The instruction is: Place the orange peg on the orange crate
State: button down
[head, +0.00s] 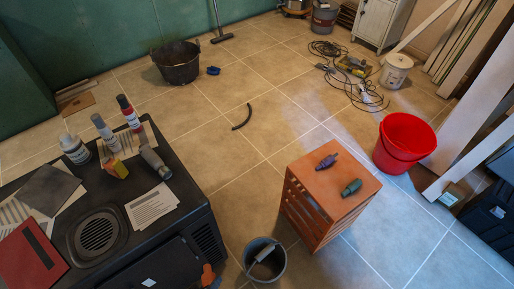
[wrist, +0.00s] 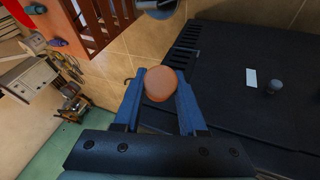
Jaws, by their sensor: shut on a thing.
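The orange peg (wrist: 160,83) shows its rounded end between the blue fingers of my gripper (wrist: 160,92), which is shut on it. In the head view the orange peg (head: 208,273) shows low at the bottom edge, beside the front of the black cabinet; my gripper is mostly out of that frame. The orange crate (head: 311,196) is a slatted box standing to the right, apart from my gripper. It also shows at the top left of the wrist view (wrist: 103,22). A purple peg (head: 327,161) and a green peg (head: 351,187) lie on its top.
A grey bucket (head: 254,247) stands between the black cabinet (head: 187,222) and the crate. Bottles, papers and small items lie on the cabinet. A red bucket (head: 404,140) stands behind the crate, to the right. The crate top's left front part is bare.

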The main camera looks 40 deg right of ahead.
aim_at(349, 169)
jog(key=l+z, duration=0.1)
jog(key=l, duration=0.3)
jog(key=i+l+z, duration=0.1)
jog(key=l, duration=0.25)
jog(key=i+l+z, duration=0.1)
jog(key=l, duration=0.3)
jog(key=i+l+z, duration=0.1)
jog(key=l, duration=0.25)
jog(key=i+l+z, duration=0.1)
jog(key=l, duration=0.25)
jog(key=i+l, duration=0.15)
jog(key=l, duration=0.25)
jog(key=i+l, duration=0.1)
jog(key=l, duration=0.3)
jog(key=i+l, duration=0.15)
jog(key=l, duration=0.2)
